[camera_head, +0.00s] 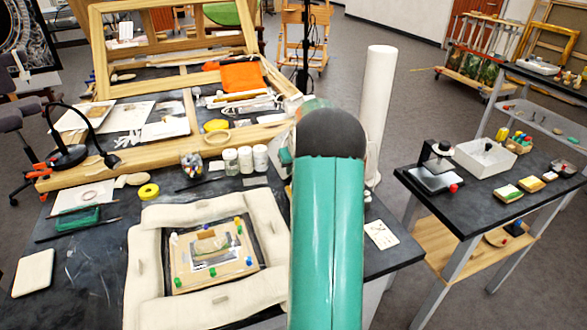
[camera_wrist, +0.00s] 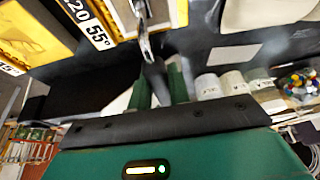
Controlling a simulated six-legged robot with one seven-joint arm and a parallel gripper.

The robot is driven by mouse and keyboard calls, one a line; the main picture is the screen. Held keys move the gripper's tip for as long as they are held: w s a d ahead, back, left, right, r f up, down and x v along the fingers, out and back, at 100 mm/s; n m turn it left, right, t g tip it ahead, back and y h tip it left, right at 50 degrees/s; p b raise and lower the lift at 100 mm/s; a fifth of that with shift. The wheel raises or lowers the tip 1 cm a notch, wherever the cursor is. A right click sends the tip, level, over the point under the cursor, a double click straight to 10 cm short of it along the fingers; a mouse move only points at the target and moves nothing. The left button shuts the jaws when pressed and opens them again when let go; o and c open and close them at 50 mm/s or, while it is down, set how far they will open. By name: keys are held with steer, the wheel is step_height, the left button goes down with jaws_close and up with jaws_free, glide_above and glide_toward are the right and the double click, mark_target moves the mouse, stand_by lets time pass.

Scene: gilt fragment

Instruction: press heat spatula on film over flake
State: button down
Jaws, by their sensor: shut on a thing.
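My gripper (camera_wrist: 158,84) shows in the wrist view, its green fingers shut on the dark handle of the heat spatula (camera_wrist: 145,42). The spatula's narrow metal part points away from the fingers, toward the top of the picture. In the head view my teal arm hides the gripper and spatula. The panel (camera_head: 181,282) lies at the lower left of the head view, inside white padding, apart from my arm. On it are a pale beige piece (camera_head: 211,243) and a grey-white patch (camera_head: 215,257). I cannot clearly tell film from flake there.
White padded cushions (camera_head: 142,265) ring the panel, with coloured pegs around it. White-lidded jars (camera_head: 245,158) stand behind. Yellow units (camera_wrist: 105,36) marked with temperatures show in the wrist view. A white column (camera_head: 377,110) stands right of my arm. A side table (camera_head: 425,205) is farther right.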

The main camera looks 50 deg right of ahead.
stand_by(0.3)
steer(key=shift+r, duration=2.55)
